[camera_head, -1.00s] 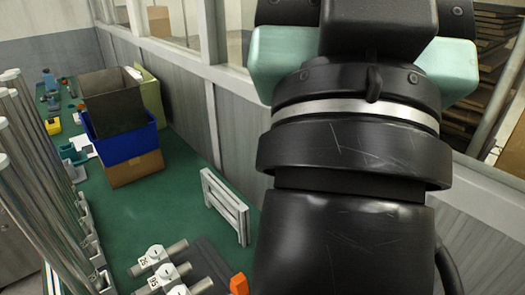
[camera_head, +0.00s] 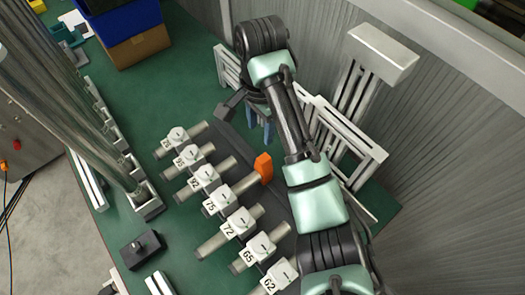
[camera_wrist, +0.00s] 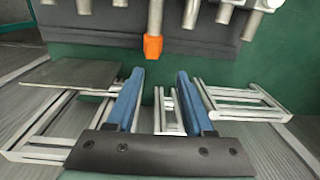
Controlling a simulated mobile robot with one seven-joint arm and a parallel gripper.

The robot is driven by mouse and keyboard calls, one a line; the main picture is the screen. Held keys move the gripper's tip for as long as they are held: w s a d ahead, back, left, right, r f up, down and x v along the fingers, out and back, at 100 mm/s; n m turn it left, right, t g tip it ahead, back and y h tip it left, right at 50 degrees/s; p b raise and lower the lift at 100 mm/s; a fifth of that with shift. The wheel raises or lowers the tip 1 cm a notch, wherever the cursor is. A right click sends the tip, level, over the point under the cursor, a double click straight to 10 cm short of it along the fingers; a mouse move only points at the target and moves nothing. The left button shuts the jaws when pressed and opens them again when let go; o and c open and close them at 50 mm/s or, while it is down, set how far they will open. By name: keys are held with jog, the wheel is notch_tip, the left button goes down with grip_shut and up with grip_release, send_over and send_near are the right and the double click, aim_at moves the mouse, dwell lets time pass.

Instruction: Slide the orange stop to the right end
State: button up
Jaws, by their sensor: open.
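The orange stop (camera_head: 264,168) is a small block at the right end of one rod in the row of numbered white clamps (camera_head: 218,200), in the head view. In the wrist view the orange stop (camera_wrist: 153,47) hangs at the end of a metal rod, top centre, ahead of my fingertips. My gripper (camera_wrist: 159,75) is open and empty, its two blue fingers apart, with the stop beyond them and not touched. In the head view my gripper (camera_head: 262,128) is over the table just above the stop in the picture, partly hidden by my arm.
White slatted frames (camera_head: 345,140) stand along the right side by the grey panelled wall. A blue bin (camera_head: 120,18) sits at the top left. Tall silver posts (camera_head: 75,95) line the left. A black block (camera_head: 142,248) lies at the lower left. Green tabletop is bare around the upper middle.

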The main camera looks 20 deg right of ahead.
aim_at(263, 159)
jog(key=f+b, duration=0.1)
jog(key=f, duration=0.3)
jog(key=f+b, duration=0.2)
jog(key=f, duration=0.3)
jog(key=s+f+b, duration=0.1)
jog(key=f, duration=0.3)
jog(key=shift+d+f+b, duration=0.2)
jog(key=shift+b, duration=0.2)
grip_shut()
dwell(0.9)
